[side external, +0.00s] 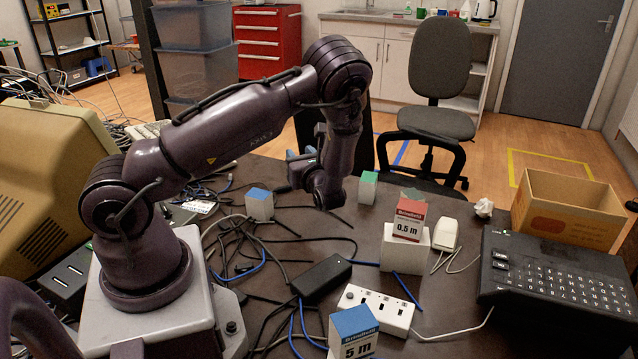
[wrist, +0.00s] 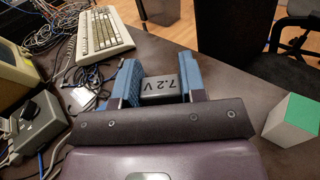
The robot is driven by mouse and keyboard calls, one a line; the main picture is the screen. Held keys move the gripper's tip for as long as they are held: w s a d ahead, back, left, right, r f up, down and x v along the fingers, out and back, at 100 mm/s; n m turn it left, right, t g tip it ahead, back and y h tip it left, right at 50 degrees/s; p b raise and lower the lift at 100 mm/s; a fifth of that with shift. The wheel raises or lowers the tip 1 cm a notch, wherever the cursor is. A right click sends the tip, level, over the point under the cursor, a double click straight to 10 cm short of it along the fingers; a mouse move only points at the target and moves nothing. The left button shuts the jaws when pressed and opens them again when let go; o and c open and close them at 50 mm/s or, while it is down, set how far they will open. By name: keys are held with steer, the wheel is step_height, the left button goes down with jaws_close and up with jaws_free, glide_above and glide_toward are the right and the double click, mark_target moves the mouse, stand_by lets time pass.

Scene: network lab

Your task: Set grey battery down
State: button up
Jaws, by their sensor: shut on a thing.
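The grey battery (wrist: 160,90), a dark block marked "7.2 V", sits between the blue fingers of my gripper (wrist: 158,82) in the wrist view. The fingers press on it from both sides. In the side view my gripper (side external: 300,164) is on the far side of my forearm, over the back part of the dark table (side external: 310,228). The battery is not clearly visible there, as my arm hides most of that spot. I cannot tell whether its underside touches the table.
White blocks with blue (side external: 260,205) and green (side external: 367,188) tops stand near my gripper. Cables and a black adapter (side external: 321,277) clutter the table's middle. A white power strip (side external: 376,308), mouse (side external: 445,234) and cardboard box (side external: 568,207) lie right. A beige keyboard (wrist: 103,38) lies left in the wrist view.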

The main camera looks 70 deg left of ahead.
steer(key=w+a+f, duration=0.4)
steer(key=f, duration=0.1)
steer(key=w+a+f, duration=0.1)
steer(key=w+f, duration=0.1)
steer(key=shift+w+a+f, duration=0.35)
steer(key=shift+a+f, duration=0.05)
steer(key=shift+f, duration=1.45)
steer(key=shift+f, duration=0.1)
steer(key=o, duration=1)
steer(key=shift+c, duration=0.2)
